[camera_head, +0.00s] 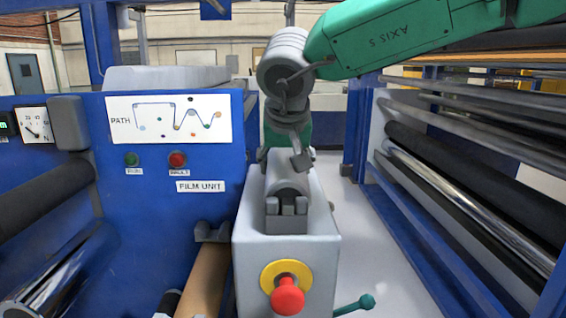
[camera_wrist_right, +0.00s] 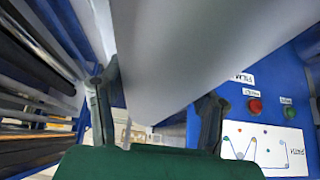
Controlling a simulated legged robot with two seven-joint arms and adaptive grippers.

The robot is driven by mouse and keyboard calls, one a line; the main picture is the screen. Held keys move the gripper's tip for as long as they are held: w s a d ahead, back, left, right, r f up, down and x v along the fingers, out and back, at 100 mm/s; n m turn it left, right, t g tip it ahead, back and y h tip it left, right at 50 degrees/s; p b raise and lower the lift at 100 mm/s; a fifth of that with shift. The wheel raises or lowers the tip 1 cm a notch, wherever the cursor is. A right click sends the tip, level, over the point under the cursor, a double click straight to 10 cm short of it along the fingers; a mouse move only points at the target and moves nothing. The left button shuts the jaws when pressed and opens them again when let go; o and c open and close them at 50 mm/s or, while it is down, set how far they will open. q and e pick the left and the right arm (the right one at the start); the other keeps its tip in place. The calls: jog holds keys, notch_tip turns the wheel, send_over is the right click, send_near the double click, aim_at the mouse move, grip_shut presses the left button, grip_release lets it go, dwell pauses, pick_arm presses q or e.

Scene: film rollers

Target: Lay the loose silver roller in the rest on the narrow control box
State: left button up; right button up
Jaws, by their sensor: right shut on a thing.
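The narrow control box (camera_head: 318,235) is a pale grey box in the middle of the head view. The rest (camera_head: 286,222) is a grey notched block at the near end of its top. The silver roller (camera_head: 289,187) is seen nearly end-on, just behind and above the rest's prongs; I cannot tell whether it touches them. My right gripper (camera_head: 291,160) is above it, under the green arm. In the right wrist view, the roller (camera_wrist_right: 185,45) runs between the two dark fingers (camera_wrist_right: 157,120), and the gripper is shut on it. My left gripper is not in view.
A red stop button (camera_head: 287,295) on a yellow plate faces me on the box, with a teal-knobbed lever (camera_head: 357,304) beside it. A blue film unit panel (camera_head: 140,215) and a brown roller (camera_head: 204,280) are left. A rack of rollers (camera_head: 460,220) is right. Pale floor (camera_head: 375,235) is clear between.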

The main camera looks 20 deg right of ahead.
jog(key=o, duration=1.8)
jog(key=shift+d+f, duration=0.1)
jog(key=shift+f, duration=0.15)
jog(key=shift+c, duration=0.2)
jog(key=shift+d, duration=0.1)
